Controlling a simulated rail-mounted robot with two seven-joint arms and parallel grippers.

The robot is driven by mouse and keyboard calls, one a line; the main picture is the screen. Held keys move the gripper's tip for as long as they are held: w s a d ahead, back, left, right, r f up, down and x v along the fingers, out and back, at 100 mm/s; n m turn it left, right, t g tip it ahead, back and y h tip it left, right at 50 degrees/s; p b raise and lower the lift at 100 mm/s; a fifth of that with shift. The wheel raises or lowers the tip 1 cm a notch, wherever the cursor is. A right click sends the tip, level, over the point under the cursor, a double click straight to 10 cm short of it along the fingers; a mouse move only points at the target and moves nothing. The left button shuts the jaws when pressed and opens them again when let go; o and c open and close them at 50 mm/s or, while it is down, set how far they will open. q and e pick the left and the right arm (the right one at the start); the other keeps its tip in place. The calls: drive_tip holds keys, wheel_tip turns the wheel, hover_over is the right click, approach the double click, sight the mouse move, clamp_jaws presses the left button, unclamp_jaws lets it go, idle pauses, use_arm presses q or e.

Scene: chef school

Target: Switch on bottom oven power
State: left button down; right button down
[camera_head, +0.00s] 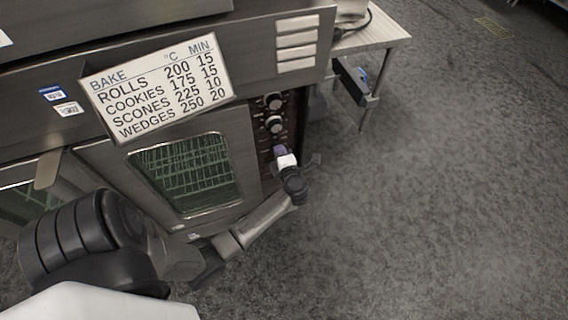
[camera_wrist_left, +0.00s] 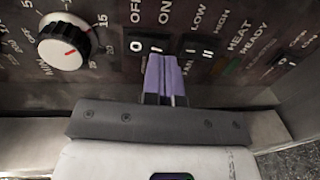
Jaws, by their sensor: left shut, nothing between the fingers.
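My left gripper (camera_head: 281,150) is at the oven's control panel (camera_head: 266,128), below two round knobs. In the left wrist view its purple fingers (camera_wrist_left: 163,78) are shut together and empty. Their tips are just below the switch row, at or very near the panel; contact cannot be told. A small switch marked O (camera_wrist_left: 136,45) is just left of the tips, under the OFF and ON lettering. My right gripper is not in view.
A white-and-black timer knob (camera_wrist_left: 64,42) is left of the switches. The oven door (camera_head: 187,172) with its glass window is left of the panel. A bake-times sign (camera_head: 156,88) hangs above. A metal table (camera_head: 375,38) stands behind; open floor (camera_head: 440,190) is right.

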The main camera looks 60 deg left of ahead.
use_arm(q)
drive_tip(key=shift+b+x, duration=0.35)
drive_tip(key=shift+x, duration=0.7)
